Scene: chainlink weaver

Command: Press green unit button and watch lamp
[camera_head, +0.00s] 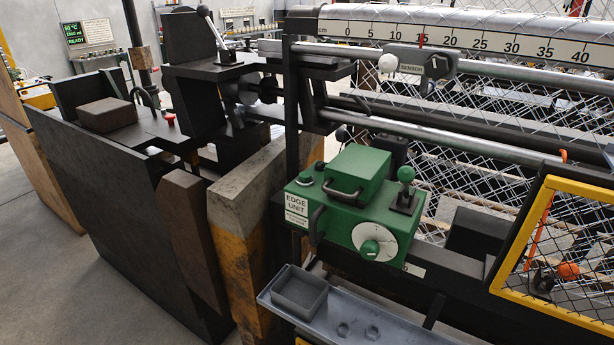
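The green edge unit (338,228) sits on the machine bed right of the picture's centre, with a white "EDGE UNIT" label on its left side. A small round button (304,180) is on its top near the left corner; it looks greenish, with a dark rim. A tiny round fitting (319,165) is beside it; I cannot tell whether this is a lamp or whether it is lit. The unit also has a black handle, a green-knobbed lever (406,175) and a white dial (369,249). Neither of my grippers is in view.
A grey tray (390,331) with a small bin (299,292) juts out below the unit. A yellow-framed mesh guard (530,225) stands at right. Bars and chain-link mesh lie behind. A dark panel and wooden posts stand at left; the grey floor (65,290) is clear there.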

